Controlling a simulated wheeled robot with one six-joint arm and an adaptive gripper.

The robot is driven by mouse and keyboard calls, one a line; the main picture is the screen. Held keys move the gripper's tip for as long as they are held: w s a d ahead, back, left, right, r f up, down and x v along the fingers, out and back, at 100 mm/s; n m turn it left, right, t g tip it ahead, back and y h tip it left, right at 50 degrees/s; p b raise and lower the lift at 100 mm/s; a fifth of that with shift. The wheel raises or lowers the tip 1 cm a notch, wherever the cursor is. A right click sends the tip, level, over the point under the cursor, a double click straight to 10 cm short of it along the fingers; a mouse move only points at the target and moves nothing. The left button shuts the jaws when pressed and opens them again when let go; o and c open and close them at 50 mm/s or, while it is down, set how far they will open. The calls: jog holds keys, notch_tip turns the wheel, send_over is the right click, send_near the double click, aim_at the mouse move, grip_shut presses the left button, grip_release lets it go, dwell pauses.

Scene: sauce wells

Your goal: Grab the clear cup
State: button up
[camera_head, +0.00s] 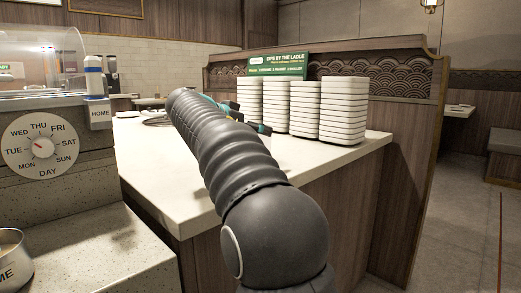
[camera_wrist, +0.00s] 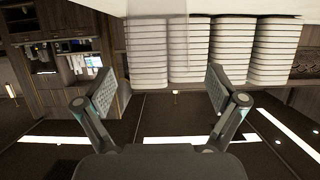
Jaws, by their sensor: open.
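My gripper (camera_wrist: 159,92) is open in the wrist view, with its two pads wide apart and nothing between them. That view looks upside down, with the counter along its top. A faint, see-through greyish shape (camera_wrist: 147,42) overlaps the left stack of white dishes there; it may be the clear cup, but its outline is too weak to be sure. In the head view my arm hides most of my gripper (camera_head: 250,117); only dark and teal parts show beside the dish stacks. No clear cup can be made out in the head view.
Several stacks of white dishes (camera_head: 344,110) stand at the back of the pale counter (camera_head: 185,200), before a green sign (camera_head: 278,65) and wooden partition (camera_head: 415,150). A day dial (camera_head: 40,146) and a metal pot (camera_head: 12,258) are at left. The counter's front is clear.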

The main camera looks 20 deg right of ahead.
jog(key=x, duration=0.2)
jog(key=shift+w+d+f, duration=0.15)
jog(key=shift+d, duration=0.2)
jog(key=c, duration=1.1)
jog(key=shift+c, duration=0.2)
